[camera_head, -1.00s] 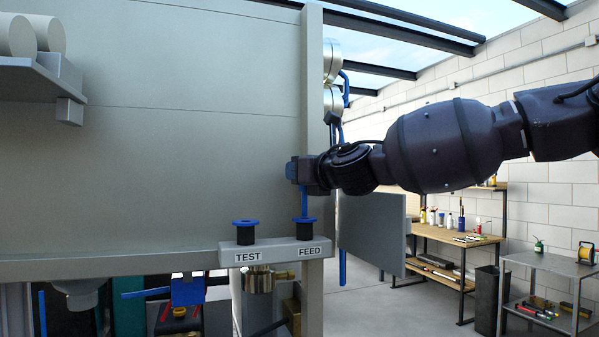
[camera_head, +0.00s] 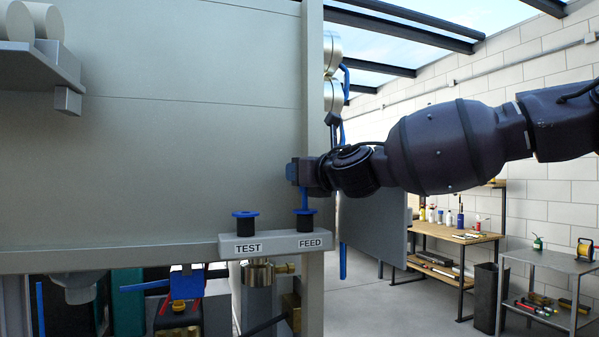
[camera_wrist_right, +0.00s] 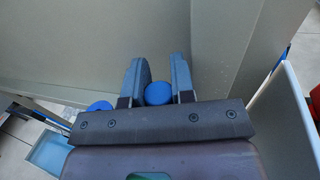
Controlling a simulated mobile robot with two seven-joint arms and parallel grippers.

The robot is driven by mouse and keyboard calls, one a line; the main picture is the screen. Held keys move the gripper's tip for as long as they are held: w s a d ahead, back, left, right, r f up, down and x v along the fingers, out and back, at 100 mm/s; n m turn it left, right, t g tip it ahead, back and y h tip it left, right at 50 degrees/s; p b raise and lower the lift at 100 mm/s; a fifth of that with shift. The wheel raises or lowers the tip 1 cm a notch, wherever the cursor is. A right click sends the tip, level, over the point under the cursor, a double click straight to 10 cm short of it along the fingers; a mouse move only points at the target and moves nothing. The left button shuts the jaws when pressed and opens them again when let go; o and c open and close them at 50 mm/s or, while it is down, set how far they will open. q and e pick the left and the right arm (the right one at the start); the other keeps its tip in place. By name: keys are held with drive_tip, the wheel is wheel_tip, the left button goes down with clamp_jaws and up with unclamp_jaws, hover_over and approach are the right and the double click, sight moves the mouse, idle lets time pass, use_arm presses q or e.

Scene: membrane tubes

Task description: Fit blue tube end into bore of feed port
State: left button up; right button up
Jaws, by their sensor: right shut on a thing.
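My right gripper (camera_head: 293,173) is shut on the blue tube (camera_head: 304,198) above the feed port. In the right wrist view the round blue tube top (camera_wrist_right: 158,93) shows between the two fingers. The tube hangs roughly upright from the gripper, and its lower end meets the blue collar of the black feed port (camera_head: 306,225) above the FEED label. I cannot tell how deep the end sits in the bore. The test port (camera_head: 245,228), black with a blue collar, stands to the left with nothing in it. My left gripper is not in view.
A large grey panel (camera_head: 150,160) stands behind the ports, with an upright post (camera_head: 313,100) at its right edge. Blue tubing (camera_head: 343,262) hangs right of the post. A brass fitting (camera_head: 258,271) sits under the port block. A workbench (camera_head: 455,235) stands far right.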

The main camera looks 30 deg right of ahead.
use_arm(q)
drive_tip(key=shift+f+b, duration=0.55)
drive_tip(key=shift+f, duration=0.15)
use_arm(e)
drive_tip(key=shift+f, duration=0.95)
drive_tip(key=o, duration=0.9)
drive_tip(key=shift+o, duration=0.4)
drive_tip(key=shift+a+r, duration=0.1)
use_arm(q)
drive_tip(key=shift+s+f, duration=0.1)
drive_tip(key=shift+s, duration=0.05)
use_arm(e)
drive_tip(key=shift+s+r, duration=0.1)
drive_tip(key=shift+s, duration=0.05)
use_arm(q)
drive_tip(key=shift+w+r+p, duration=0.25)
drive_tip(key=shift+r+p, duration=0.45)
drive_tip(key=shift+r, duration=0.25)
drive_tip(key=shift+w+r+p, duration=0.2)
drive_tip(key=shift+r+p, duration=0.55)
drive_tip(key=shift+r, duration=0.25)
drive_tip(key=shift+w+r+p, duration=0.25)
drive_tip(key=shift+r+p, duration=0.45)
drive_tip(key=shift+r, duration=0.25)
use_arm(e)
drive_tip(key=s, duration=1)
drive_tip(key=shift+s, duration=0.2)
